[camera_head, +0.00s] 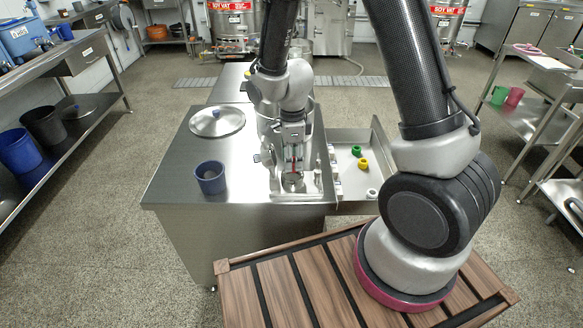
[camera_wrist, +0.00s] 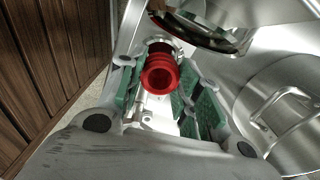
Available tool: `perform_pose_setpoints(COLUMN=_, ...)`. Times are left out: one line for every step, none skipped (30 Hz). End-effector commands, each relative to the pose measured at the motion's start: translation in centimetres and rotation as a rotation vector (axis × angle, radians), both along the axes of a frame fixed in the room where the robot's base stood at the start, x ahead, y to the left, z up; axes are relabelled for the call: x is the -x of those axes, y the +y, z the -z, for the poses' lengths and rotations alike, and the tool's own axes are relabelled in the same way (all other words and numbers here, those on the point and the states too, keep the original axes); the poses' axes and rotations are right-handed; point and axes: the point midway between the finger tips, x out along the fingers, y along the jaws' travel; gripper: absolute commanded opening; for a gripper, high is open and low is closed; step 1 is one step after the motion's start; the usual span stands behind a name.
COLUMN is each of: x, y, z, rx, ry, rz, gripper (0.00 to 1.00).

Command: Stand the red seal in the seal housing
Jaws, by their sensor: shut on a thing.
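The red seal (camera_wrist: 160,75) is a ribbed red ring-shaped piece, seen nearly end-on in the wrist view between the green finger pads of my gripper (camera_wrist: 157,92). In the head view, my gripper (camera_head: 293,168) points down over the right part of the steel cabinet top, with a thin strip of the red seal (camera_head: 294,165) showing between its fingers. My gripper is shut on the seal. A round metal part (camera_head: 293,186), which looks like the seal housing, stands just below the fingertips. The gripper partly hides it, and I cannot tell whether the seal touches it.
A blue cup (camera_head: 210,177) and a round lid (camera_head: 217,121) stand on the steel top (camera_head: 180,170) to the left. A side tray (camera_head: 345,208) on the right holds green (camera_head: 356,151), yellow (camera_head: 363,163) and whitish (camera_head: 372,194) pieces. A slatted wooden surface (camera_head: 300,280) lies in front.

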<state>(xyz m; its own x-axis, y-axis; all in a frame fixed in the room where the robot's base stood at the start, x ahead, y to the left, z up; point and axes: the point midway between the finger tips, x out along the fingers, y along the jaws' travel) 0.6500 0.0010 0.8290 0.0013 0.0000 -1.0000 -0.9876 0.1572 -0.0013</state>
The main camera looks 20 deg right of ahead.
Motion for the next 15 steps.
perform_pose_setpoints(x=0.2, y=-0.1, z=1.0, rx=0.002, ry=0.005, rz=0.0, gripper=0.18)
perform_pose_setpoints(x=0.1, y=-0.1, z=1.5, rx=0.002, ry=0.005, rz=0.0, gripper=0.18)
perform_pose_setpoints(x=0.1, y=-0.1, z=2.1, rx=0.002, ry=0.005, rz=0.0, gripper=0.18)
perform_pose_setpoints(x=0.1, y=0.0, z=2.5, rx=0.002, ry=0.004, rz=0.0, gripper=0.18)
perform_pose_setpoints(x=0.1, y=0.0, z=2.8, rx=0.002, ry=0.003, rz=0.0, gripper=0.18)
perform_pose_setpoints(x=0.1, y=0.0, z=3.1, rx=0.002, ry=0.003, rz=0.0, gripper=0.18)
perform_pose_setpoints(x=0.1, y=0.0, z=3.2, rx=0.001, ry=0.002, rz=0.0, gripper=0.18)
perform_pose_setpoints(x=0.0, y=0.0, z=3.3, rx=0.001, ry=0.002, rz=0.0, gripper=0.18)
perform_pose_setpoints(x=0.0, y=0.0, z=3.3, rx=0.001, ry=0.001, rz=0.0, gripper=0.18)
perform_pose_setpoints(x=0.0, y=0.0, z=3.3, rx=0.0, ry=0.001, rz=0.0, gripper=0.18)
perform_pose_setpoints(x=0.0, y=0.0, z=3.3, rx=0.0, ry=0.001, rz=0.0, gripper=0.18)
perform_pose_setpoints(x=0.0, y=0.0, z=3.2, rx=0.0, ry=0.001, rz=0.0, gripper=0.18)
perform_pose_setpoints(x=0.0, y=0.0, z=3.2, rx=0.0, ry=0.001, rz=0.0, gripper=0.18)
perform_pose_setpoints(x=0.0, y=0.0, z=3.2, rx=0.001, ry=0.001, rz=0.0, gripper=0.18)
perform_pose_setpoints(x=0.0, y=0.0, z=3.3, rx=0.001, ry=0.001, rz=0.0, gripper=0.18)
